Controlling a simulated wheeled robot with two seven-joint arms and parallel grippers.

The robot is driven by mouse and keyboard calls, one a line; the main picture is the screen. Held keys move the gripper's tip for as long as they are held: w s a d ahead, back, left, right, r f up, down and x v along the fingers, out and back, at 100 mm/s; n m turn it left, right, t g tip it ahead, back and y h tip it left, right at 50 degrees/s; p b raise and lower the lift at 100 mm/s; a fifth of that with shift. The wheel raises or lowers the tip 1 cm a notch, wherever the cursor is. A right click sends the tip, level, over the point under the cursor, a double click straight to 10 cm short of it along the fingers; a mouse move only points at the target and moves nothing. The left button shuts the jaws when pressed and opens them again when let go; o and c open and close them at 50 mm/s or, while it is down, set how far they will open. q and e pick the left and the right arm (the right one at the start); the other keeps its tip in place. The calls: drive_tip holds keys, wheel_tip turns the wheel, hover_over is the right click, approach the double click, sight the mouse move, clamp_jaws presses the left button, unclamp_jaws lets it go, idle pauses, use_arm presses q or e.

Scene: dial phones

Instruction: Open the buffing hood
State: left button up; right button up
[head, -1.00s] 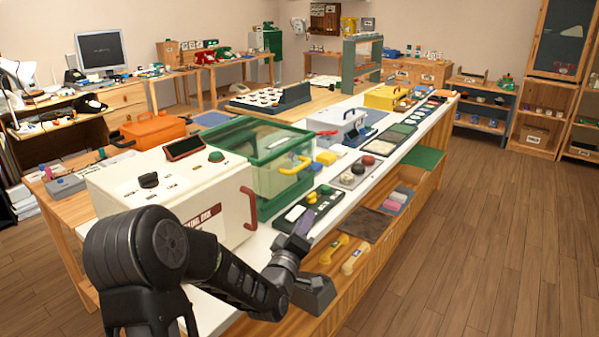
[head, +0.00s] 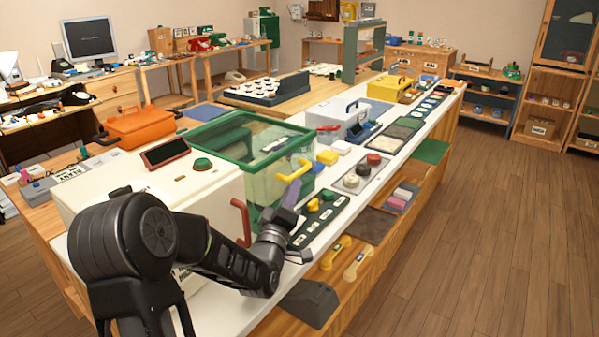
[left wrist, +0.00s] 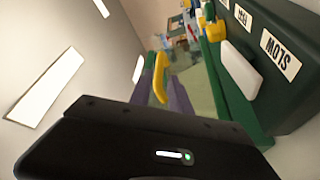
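The buffing hood (head: 262,142) is a clear box with a green frame and a yellow handle (head: 294,170) on its front. Its lid looks shut. My left gripper (head: 290,192) is just below and in front of the handle, its purple fingers pointing up toward it. In the left wrist view the purple fingers (left wrist: 162,98) stand apart, with the yellow handle (left wrist: 160,77) beyond and roughly between them; I see no clear contact. My left arm covers part of the white cabinet beside the hood. My right gripper is not in view.
A white cabinet (head: 130,185) with a red handle stands left of the hood. A dark button panel (head: 318,217) lies in front, with a SLOW label in the left wrist view (left wrist: 279,54). A tray of round knobs (head: 362,173) is right. Floor on the right is clear.

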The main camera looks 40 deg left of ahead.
sight(300, 169)
use_arm(q)
drive_tip(key=p+x, duration=0.1)
drive_tip(key=x, duration=0.6)
drive_tip(key=shift+w+a+r, duration=0.1)
drive_tip(key=shift+w, duration=0.2)
clamp_jaws()
idle(1.2)
